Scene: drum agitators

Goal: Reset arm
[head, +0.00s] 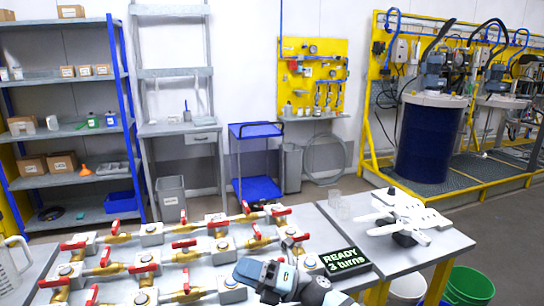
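My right gripper (291,250) shows at the bottom middle of the head view, over the right part of the valve bench. Behind it are my grey and light blue wrist parts. I cannot make out its fingers well enough to tell whether it is open or shut, and I see nothing clearly held in it. A black display box (345,262) reading "READY 3 turns" lies on the bench just right of my wrist. My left gripper is not in view.
Rows of brass valves with red handles (187,243) cover the bench. A white many-armed object (402,213) and a clear cup (335,199) stand on the right table. Green (469,286) and white (408,287) buckets stand below. A blue drum (428,143) is behind.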

